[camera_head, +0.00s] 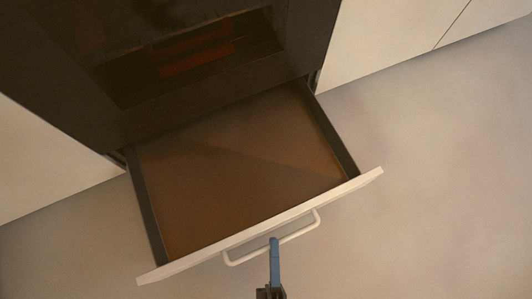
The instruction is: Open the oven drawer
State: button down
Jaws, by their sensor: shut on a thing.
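The oven drawer (235,170) stands pulled out from under the dark oven (180,80). Its inside is brown and looks empty, with dark side walls and a pale front panel (200,264). A pale bar handle (300,230) sits on the outer face of the front. My gripper (274,243), with blue fingers, is at the middle of the handle and shut on it. The fingers hide a short part of the bar.
Pale cabinet fronts (390,40) flank the oven on the right, and another pale cabinet (50,165) is on the left. The floor (440,190) is bare to the right of the drawer and in front of it. Reddish shapes show inside the oven.

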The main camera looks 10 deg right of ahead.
jog(key=shift+s+d, duration=0.15)
jog(key=shift+s, duration=0.35)
jog(key=shift+s+d, duration=0.15)
jog(key=shift+s, duration=0.35)
jog(key=c, duration=0.9)
grip_release()
jog(key=shift+o, duration=0.2)
jog(key=v, duration=1.3)
jog(key=shift+b, duration=0.35)
